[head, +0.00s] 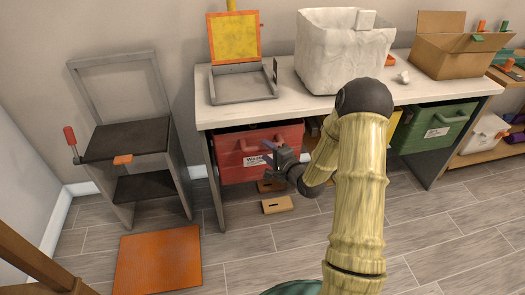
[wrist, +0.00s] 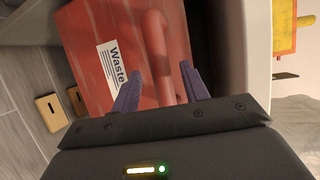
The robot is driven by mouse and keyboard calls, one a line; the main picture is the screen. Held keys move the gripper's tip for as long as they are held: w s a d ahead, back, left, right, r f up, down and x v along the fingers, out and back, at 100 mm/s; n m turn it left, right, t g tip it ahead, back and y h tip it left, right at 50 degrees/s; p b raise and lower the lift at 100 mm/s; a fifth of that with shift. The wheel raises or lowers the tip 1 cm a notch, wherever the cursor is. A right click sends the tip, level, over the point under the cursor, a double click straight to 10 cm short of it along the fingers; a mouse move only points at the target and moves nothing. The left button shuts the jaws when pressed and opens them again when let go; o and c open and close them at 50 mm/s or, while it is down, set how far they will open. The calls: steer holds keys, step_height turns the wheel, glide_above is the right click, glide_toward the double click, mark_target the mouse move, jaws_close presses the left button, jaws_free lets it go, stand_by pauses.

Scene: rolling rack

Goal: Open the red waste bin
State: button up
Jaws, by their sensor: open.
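The red waste bin (head: 234,160) hangs under the white table at the left end, with a white "Waste" label and a red handle on its front. It looks closed under the tabletop. In the wrist view the bin front (wrist: 95,45) fills the middle, with the label (wrist: 112,65) left of the handle (wrist: 160,50). My gripper (head: 272,152) is in front of the bin near its right side. In the wrist view my gripper's two purple fingers (wrist: 160,85) are apart, one on each side of the handle's lower part. I cannot tell whether they touch it.
The white tabletop (head: 225,116) above holds a grey tray with a yellow panel (head: 235,40), a white bag (head: 340,55) and a cardboard box (head: 440,50). A green bin (head: 435,128) hangs at the right. A wooden block (head: 277,205) and an orange mat (head: 158,262) lie on the floor.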

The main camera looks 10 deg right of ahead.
mark_target(265, 150)
steer(key=shift+b+x, duration=0.3)
steer(key=shift+x, duration=1.45)
steer(key=shift+c, duration=0.5)
jaws_close()
steer(key=shift+a, duration=0.1)
